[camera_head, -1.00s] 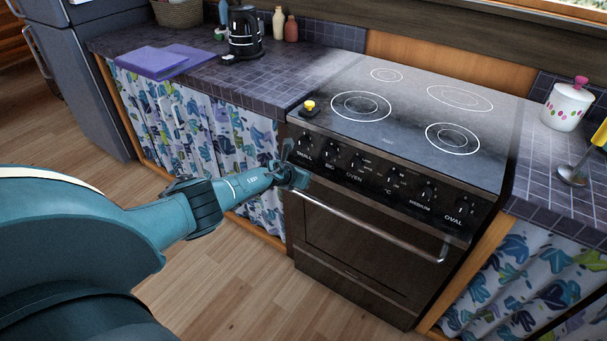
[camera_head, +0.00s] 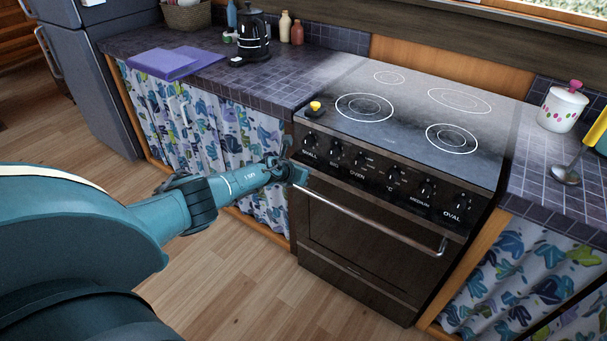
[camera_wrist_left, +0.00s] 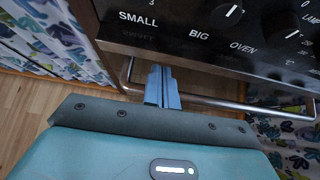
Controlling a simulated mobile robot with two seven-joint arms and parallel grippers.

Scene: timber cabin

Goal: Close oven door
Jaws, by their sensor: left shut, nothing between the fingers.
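The oven (camera_head: 380,180) is a dark stove with a glass hob and a row of knobs. Its oven door (camera_head: 350,240) stands upright and looks flush with the front below the knobs. The metal door handle (camera_head: 400,236) runs across the top of the door and also shows in the wrist view (camera_wrist_left: 240,105). My left gripper (camera_head: 290,172) is shut and empty at the left end of the handle, just below the knob panel. In the wrist view its fingers (camera_wrist_left: 162,85) overlap the handle; I cannot tell whether they touch it. My right gripper is not in view.
A tiled counter (camera_head: 275,88) with curtained fronts (camera_head: 225,135) adjoins the oven on the left, and another lies on the right. A white pot (camera_head: 562,108) and a ladle (camera_head: 566,174) are on the right counter. The wooden floor (camera_head: 235,275) before the oven is clear.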

